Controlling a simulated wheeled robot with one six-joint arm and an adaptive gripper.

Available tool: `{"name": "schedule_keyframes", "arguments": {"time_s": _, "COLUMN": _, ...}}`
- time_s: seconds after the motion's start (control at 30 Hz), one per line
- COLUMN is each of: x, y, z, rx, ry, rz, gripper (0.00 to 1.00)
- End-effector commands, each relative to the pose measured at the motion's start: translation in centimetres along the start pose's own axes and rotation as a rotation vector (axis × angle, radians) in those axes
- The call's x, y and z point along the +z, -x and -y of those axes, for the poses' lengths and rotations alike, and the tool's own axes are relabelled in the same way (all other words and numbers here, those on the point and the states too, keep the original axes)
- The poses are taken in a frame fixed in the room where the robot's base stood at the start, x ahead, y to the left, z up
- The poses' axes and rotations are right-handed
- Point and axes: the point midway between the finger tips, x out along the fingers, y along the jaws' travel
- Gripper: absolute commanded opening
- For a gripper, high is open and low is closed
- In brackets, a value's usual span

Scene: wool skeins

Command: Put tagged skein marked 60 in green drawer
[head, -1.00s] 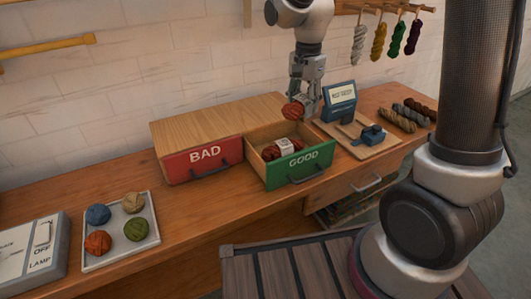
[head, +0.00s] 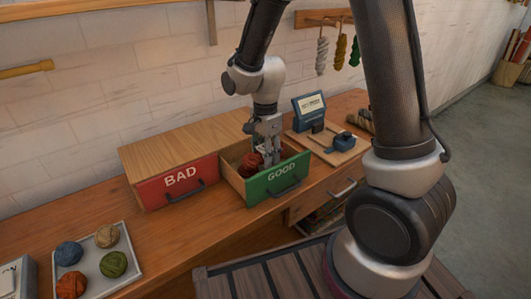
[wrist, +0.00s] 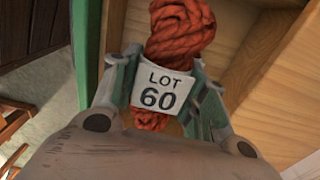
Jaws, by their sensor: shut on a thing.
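The red-orange skein (wrist: 184,32) with a white tag (wrist: 160,90) reading LOT 60 is between my gripper's fingers in the wrist view. In the head view, my gripper (head: 269,158) points down inside the open green drawer (head: 281,180) marked GOOD, shut on the skein. Red wool (head: 252,162) shows at the gripper's left, within the drawer walls. I cannot tell whether all of it is the held skein; the drawer floor is mostly hidden. Wooden drawer walls show around the skein in the wrist view.
The shut red drawer (head: 180,183) marked BAD is left of the green one. A tray (head: 137,275) of several wool balls stands at the front left. A blue device (head: 310,107) on a board is to the right. Skeins hang on the wall rack.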

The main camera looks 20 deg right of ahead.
Motion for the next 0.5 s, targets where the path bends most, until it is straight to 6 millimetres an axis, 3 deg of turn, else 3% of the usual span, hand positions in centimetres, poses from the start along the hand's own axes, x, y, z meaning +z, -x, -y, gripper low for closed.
{"name": "schedule_keyframes", "arguments": {"time_s": 0.3, "x": 0.0, "y": -0.29, "z": 0.0, "rx": 0.0, "ry": 0.0, "rz": 0.0, "gripper": 0.2}}
{"name": "schedule_keyframes", "arguments": {"time_s": 0.33, "x": 0.0, "y": -0.23, "z": 0.02, "rx": -0.001, "ry": 0.0, "rz": 0.0, "gripper": 0.49}}
{"name": "schedule_keyframes", "arguments": {"time_s": 0.43, "x": 0.0, "y": -0.21, "z": 0.02, "rx": -0.001, "ry": 0.0, "rz": 0.0, "gripper": 0.65}}
{"name": "schedule_keyframes", "arguments": {"time_s": 0.5, "x": 0.0, "y": -0.21, "z": 0.02, "rx": -0.001, "ry": 0.0, "rz": 0.0, "gripper": 0.65}}
